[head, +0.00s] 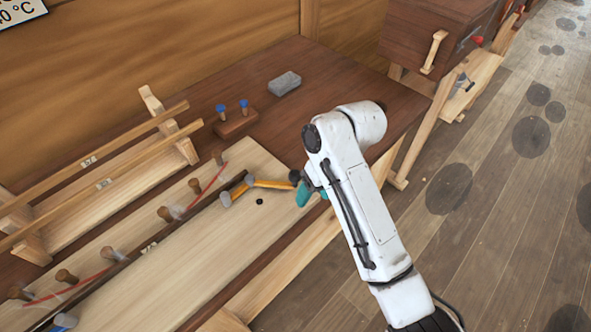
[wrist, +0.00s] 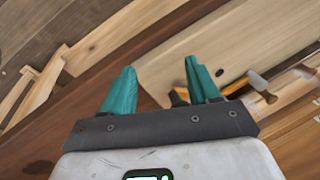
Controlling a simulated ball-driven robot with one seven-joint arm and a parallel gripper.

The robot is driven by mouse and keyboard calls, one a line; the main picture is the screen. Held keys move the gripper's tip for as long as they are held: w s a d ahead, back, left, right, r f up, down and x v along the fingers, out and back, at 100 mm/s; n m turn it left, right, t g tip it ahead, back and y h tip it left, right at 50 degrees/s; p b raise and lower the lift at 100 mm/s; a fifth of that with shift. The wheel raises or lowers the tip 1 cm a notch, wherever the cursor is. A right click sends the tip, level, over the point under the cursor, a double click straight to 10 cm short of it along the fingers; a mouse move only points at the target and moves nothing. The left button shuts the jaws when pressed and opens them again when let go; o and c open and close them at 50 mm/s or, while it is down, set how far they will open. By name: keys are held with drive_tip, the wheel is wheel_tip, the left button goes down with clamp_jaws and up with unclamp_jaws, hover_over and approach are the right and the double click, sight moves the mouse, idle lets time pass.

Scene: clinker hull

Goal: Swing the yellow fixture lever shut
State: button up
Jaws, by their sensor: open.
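The yellow lever (head: 272,184) lies across the pale board, with a grey piece at its left end and a dark tip at its right end. A shorter yellow piece with a grey end (head: 225,199) slants down-left from it; I cannot tell how the two join. My gripper (head: 303,193) has teal fingers, partly hidden by my wrist, close to the dark tip. In the wrist view my gripper (wrist: 159,66) is open and holds nothing. The lever (wrist: 236,88) runs behind its right finger there, its dark tip showing between the fingers. Contact is unclear.
Wooden pegs (head: 195,185) stand along a dark strip on the board (head: 150,290). A small black disc (head: 260,201) lies below the lever. A block with two blue-topped pins (head: 236,122) and a grey block (head: 285,83) sit behind. Floor is open at right.

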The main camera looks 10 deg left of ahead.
sight(297, 173)
drive_tip(key=w+a+r+n+h+p, duration=0.1)
drive_tip(key=w+a+r+h, duration=0.3)
drive_tip(key=r, duration=0.6)
drive_tip(key=f, duration=0.3)
drive_tip(key=f+y+b, duration=0.1)
drive_tip(key=f, duration=0.3)
drive_tip(key=a+f+y, duration=0.1)
drive_tip(key=f, duration=0.2)
drive_tip(key=shift+f+g+b, duration=0.3)
drive_tip(key=shift+f, duration=0.1)
clamp_jaws()
